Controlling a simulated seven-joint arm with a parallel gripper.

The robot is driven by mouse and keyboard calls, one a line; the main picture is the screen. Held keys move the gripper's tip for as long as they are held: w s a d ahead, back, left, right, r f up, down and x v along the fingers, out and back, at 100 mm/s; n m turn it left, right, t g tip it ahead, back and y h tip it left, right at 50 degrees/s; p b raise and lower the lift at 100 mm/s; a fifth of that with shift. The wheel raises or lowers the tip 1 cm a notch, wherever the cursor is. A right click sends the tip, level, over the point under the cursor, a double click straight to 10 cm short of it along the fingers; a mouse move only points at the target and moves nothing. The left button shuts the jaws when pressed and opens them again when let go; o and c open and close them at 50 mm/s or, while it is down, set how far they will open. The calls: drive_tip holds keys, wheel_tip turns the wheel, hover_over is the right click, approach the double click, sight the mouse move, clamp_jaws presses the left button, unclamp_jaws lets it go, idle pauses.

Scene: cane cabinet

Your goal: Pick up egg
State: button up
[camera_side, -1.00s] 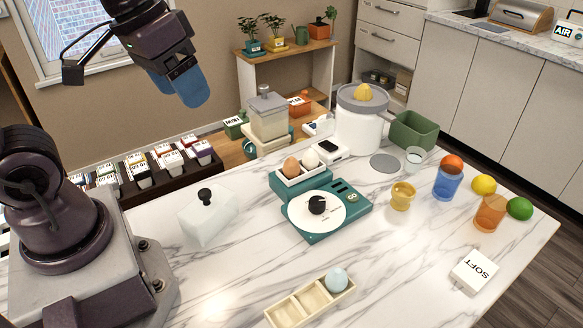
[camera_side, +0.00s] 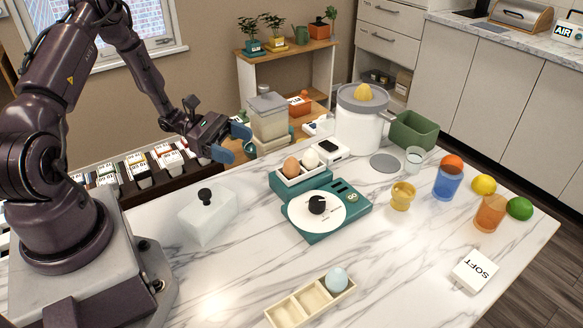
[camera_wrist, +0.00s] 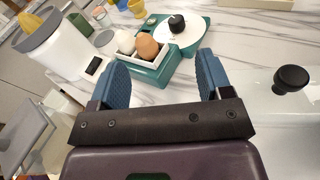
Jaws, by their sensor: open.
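In the wrist view, the brown egg (camera_wrist: 147,47) and white egg (camera_wrist: 126,42) lie beyond the fingertips. A pale blue egg (camera_side: 337,278) sits in the right end compartment of a cream divided tray (camera_side: 290,312) at the front. My gripper (camera_side: 232,143) is open and empty, with blue fingers, left of and above the egg cooker. It also shows in the wrist view (camera_wrist: 160,75).
A white lidded dish (camera_side: 208,214) with a black knob stands left of the cooker. A yellow cup (camera_side: 402,197), blue glass (camera_side: 447,183) and orange glass (camera_side: 489,214) are at right.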

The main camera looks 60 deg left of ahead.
sight(291, 167)
drive_tip(key=f+n+t, duration=0.1)
drive_tip(key=a+f+n+t, duration=0.1)
drive_tip(key=a+f+n+t+y, duration=0.1)
drive_tip(key=n, duration=0.1)
drive_tip(key=shift+s+a+f+t, duration=0.2)
drive_tip(key=shift+a+f+t, duration=0.05)
drive_tip(key=shift+f+t, duration=0.15)
drive_tip(key=x, duration=0.7)
drive_tip(key=shift+w+d+f, duration=0.15)
drive_tip(key=shift+w+d, duration=0.1)
drive_tip(key=shift+f+x, duration=0.15)
drive_tip(key=shift+x, duration=1.1)
drive_tip(key=shift+f+x, duration=0.15)
drive_tip(key=shift+x, duration=1.15)
drive_tip(key=c, duration=1)
